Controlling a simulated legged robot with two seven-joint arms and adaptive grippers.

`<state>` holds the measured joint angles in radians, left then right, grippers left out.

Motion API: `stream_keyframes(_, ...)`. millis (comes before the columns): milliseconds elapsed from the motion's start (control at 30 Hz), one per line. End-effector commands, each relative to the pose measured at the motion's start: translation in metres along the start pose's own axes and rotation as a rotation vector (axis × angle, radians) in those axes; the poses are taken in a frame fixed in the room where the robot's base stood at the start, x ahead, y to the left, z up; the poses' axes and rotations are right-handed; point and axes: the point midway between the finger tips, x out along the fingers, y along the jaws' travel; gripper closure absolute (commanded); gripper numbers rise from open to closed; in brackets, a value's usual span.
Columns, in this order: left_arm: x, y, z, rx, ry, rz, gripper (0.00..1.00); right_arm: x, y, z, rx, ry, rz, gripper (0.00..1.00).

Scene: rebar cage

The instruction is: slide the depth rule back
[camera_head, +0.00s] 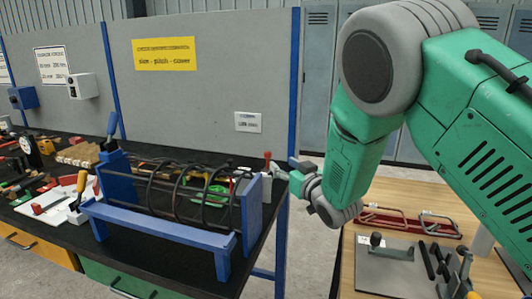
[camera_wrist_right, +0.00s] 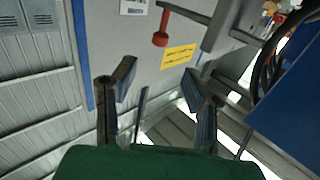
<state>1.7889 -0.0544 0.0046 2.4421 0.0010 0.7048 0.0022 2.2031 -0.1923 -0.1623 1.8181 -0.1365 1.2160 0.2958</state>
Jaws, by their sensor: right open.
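A small red knob (camera_head: 267,155) on a thin stem stands by the right end of the blue rebar jig (camera_head: 253,205). It may belong to the depth rule; I cannot tell for sure. In the right wrist view the red knob (camera_wrist_right: 160,39) hangs from a dark bar beyond my fingers. My right gripper (camera_head: 282,172) is beside the jig's right end plate, close to the knob. In the wrist view its two fingers (camera_wrist_right: 159,75) are spread, with nothing seen between them. My left gripper does not show.
The jig holds a dark rebar cage (camera_head: 190,190) on the black bench. Hand tools lie at the left. A wooden table (camera_head: 400,195) at the right carries red-framed tools and a grey plate (camera_head: 385,265). A grey partition (camera_head: 220,90) stands behind the bench.

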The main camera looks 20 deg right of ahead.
Motion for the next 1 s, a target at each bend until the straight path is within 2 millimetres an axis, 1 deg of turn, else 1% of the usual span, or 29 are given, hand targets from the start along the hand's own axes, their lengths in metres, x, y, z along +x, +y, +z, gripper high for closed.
stream_keyframes(33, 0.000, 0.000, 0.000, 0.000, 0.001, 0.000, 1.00, 0.012, -0.001, 0.000, -0.002, 0.002, -0.002, 0.59)
stream_keyframes(200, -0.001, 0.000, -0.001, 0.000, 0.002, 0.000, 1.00, 0.048, -0.003, -0.001, -0.003, 0.002, -0.002, 0.59)
stream_keyframes(400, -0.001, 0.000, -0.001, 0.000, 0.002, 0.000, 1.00, 0.079, -0.003, -0.001, -0.003, 0.002, -0.001, 0.59)
stream_keyframes(500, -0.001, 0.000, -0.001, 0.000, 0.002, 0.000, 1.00, 0.088, -0.002, 0.000, -0.002, 0.001, -0.001, 0.59)
stream_keyframes(600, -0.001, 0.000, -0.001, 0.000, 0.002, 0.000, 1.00, 0.093, -0.002, 0.000, -0.002, -0.001, 0.000, 0.59)
stream_keyframes(933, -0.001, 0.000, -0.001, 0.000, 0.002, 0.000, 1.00, 0.096, -0.001, -0.001, -0.002, 0.000, 0.000, 0.59)
stream_keyframes(967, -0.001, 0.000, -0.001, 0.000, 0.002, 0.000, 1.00, 0.096, -0.001, -0.001, -0.002, 0.000, 0.000, 0.70)
stream_keyframes(1000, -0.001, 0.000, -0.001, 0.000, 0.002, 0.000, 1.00, 0.096, -0.002, -0.001, -0.002, 0.000, 0.000, 0.84)
